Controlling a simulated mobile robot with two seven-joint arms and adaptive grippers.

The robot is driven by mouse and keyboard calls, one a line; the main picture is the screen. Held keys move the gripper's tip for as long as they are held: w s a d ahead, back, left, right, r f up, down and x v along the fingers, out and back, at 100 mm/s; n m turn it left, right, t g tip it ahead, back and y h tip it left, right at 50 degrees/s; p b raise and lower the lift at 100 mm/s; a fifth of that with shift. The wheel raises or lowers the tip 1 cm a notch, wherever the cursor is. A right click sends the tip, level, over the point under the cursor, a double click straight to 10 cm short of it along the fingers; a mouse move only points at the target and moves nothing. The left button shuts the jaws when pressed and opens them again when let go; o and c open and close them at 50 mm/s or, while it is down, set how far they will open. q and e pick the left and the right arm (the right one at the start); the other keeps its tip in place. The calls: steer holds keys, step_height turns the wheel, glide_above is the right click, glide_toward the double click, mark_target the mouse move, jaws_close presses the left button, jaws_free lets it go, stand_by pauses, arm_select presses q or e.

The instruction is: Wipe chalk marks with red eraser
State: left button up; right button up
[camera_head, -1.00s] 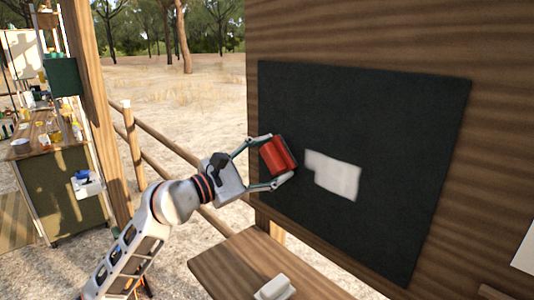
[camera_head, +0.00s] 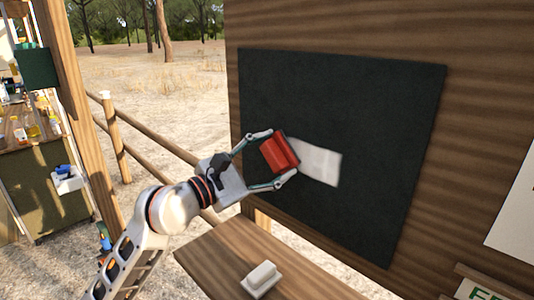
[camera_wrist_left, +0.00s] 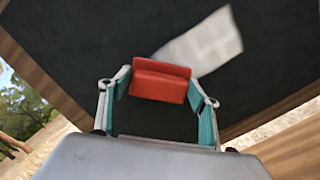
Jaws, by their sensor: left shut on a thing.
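The red eraser (camera_head: 279,152) is held in my left gripper (camera_head: 273,157), its face against or very near the dark chalkboard (camera_head: 370,110). The eraser also shows in the left wrist view (camera_wrist_left: 160,82), between the two fingers of the left gripper (camera_wrist_left: 160,88). A white chalk patch (camera_head: 320,163) lies just right of the eraser in the head view, and the eraser or gripper may cover its left end. In the left wrist view the chalk patch (camera_wrist_left: 203,43) is above and right of the eraser. My right gripper is in neither view.
A wooden shelf (camera_head: 220,255) juts out below the board and holds a white eraser-like block (camera_head: 261,279). A wooden post (camera_head: 75,100) and a rail fence stand at left. A cluttered workbench (camera_head: 35,165) is farther left.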

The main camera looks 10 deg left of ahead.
mark_target(301, 155)
arm_select(q)
steer(key=shift+s+d+r, duration=0.1)
steer(key=shift+s+d, duration=0.4)
steer(key=shift+d, duration=0.25)
steer(key=shift+s+d, duration=0.5)
steer(key=shift+d, duration=0.25)
steer(key=shift+s+d, duration=0.2)
steer(key=shift+d, duration=0.05)
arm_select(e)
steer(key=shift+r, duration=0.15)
